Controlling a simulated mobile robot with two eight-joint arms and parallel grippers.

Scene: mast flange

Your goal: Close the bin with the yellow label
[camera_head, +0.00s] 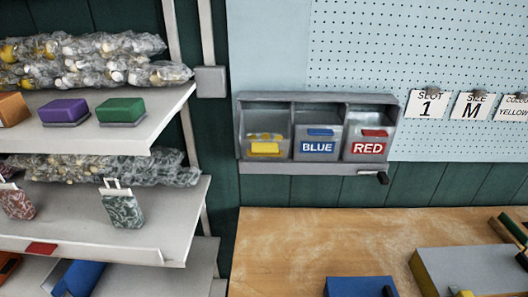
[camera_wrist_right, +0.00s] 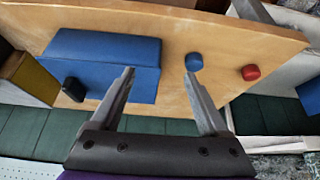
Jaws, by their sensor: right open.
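A grey rack (camera_head: 320,97) on the wall holds three bins side by side. The bin with the yellow label (camera_head: 246,131) is the leftmost; it looks tipped forward, with its yellow label (camera_head: 265,149) foreshortened and no text readable. The bins labelled BLUE (camera_head: 318,148) and RED (camera_head: 369,149) look more upright beside it. My right gripper (camera_wrist_right: 158,76) is open and empty in the right wrist view, above the wooden bench. It does not show in the head view. My left gripper is in neither view.
A black handle (camera_head: 375,178) sticks out under the rack's right end. The wooden bench (camera_head: 290,245) below holds a blue box (camera_head: 360,287) and a grey block (camera_head: 470,270). Loaded shelves (camera_head: 95,130) stand at the left. The wrist view shows blue (camera_wrist_right: 194,62) and red (camera_wrist_right: 250,72) knobs.

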